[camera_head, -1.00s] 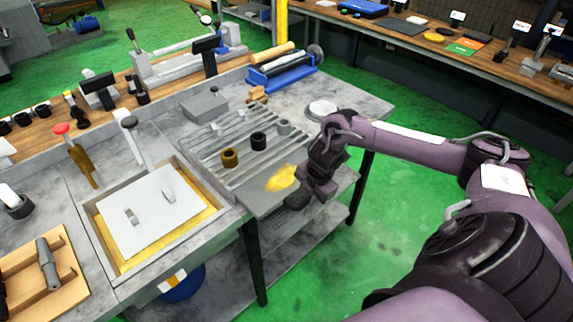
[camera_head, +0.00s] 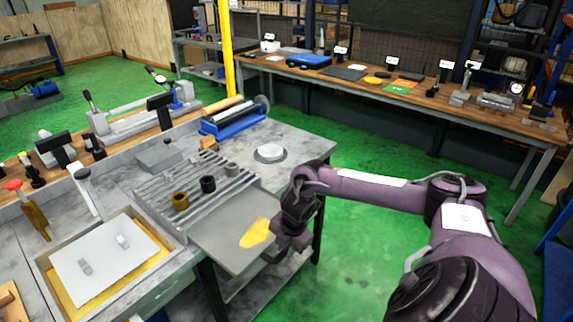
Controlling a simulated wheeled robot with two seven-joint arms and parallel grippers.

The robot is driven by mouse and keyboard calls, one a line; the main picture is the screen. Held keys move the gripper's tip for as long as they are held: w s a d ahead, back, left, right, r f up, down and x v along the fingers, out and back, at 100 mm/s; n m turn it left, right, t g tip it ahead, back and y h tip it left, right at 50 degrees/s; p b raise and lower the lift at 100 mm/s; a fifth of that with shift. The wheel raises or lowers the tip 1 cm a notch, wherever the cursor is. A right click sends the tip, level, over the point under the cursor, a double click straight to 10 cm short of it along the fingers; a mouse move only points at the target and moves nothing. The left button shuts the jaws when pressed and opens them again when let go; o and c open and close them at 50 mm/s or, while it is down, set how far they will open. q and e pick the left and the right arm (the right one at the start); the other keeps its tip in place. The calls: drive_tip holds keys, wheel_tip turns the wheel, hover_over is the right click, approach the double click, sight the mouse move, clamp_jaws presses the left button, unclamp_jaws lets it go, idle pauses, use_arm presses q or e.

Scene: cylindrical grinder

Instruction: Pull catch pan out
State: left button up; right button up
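The catch pan (camera_head: 217,233) is a flat grey sheet with a yellow patch near its front right edge. It sticks out from under a slatted grey rack (camera_head: 160,198) and overhangs the bench front. My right gripper (camera_head: 280,248) is at the pan's outer right edge and seems shut on it. The fingertips are mostly hidden by the pan and the gripper body. My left gripper is not in view.
A brown ring (camera_head: 180,200) and a black ring (camera_head: 208,184) sit on the rack. Green floor (camera_head: 365,240) is free in front of the bench.

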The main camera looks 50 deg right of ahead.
drive_tip(key=shift+o, duration=1.5)
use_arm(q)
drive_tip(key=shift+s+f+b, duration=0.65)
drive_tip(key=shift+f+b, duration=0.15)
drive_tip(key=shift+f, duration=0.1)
use_arm(e)
wheel_tip(320, 180, up, 8)
drive_tip(key=s, duration=0.1)
drive_tip(key=shift+s+f, duration=0.15)
drive_tip(key=shift+s, duration=0.15)
